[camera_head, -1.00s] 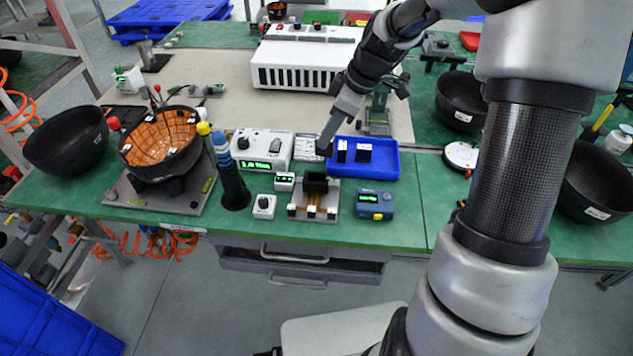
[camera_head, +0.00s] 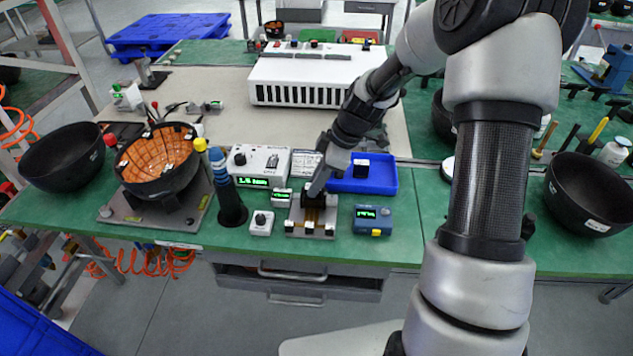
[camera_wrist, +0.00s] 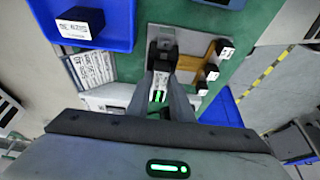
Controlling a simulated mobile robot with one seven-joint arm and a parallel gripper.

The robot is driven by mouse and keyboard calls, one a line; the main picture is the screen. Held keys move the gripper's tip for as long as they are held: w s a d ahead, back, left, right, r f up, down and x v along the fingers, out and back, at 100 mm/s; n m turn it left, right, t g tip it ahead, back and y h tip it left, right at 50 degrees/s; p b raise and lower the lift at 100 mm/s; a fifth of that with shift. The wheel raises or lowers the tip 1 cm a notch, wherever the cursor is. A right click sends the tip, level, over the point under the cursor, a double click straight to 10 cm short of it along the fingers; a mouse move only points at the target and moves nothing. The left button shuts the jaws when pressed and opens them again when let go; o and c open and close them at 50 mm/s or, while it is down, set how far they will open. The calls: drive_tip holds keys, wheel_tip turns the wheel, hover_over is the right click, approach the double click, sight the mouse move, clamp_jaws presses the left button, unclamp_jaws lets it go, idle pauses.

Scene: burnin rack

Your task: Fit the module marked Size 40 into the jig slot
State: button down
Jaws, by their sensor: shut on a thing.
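The wooden-toned jig (camera_head: 312,228) with pale end blocks stands on the green bench, and its fixture also shows in the wrist view (camera_wrist: 190,62). My gripper (camera_head: 313,193) is down at the jig's dark slot housing. In the wrist view my gripper (camera_wrist: 162,82) points at this spot, its fingers shut on a dark module (camera_wrist: 163,58). The module's marking is not readable, and the fingers hide much of it. I cannot tell how deep it sits in the slot. Another black module with a white label (camera_head: 360,166) lies in the blue tray (camera_head: 375,186).
A blue meter (camera_head: 373,219) stands right of the jig. A small white knob box (camera_head: 261,223), a small display (camera_head: 281,197) and a larger white instrument (camera_head: 260,165) stand left and behind. A dark blue-topped cylinder (camera_head: 228,195) stands further left. Bench front is clear.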

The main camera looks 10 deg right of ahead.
drive_tip(key=c, duration=2)
unclamp_jaws()
drive_tip(key=shift+f, duration=0.15)
drive_tip(key=o, duration=0.4)
drive_tip(key=p+v, duration=0.1)
drive_tip(key=v, duration=1.1)
drive_tip(key=shift+r, duration=0.2)
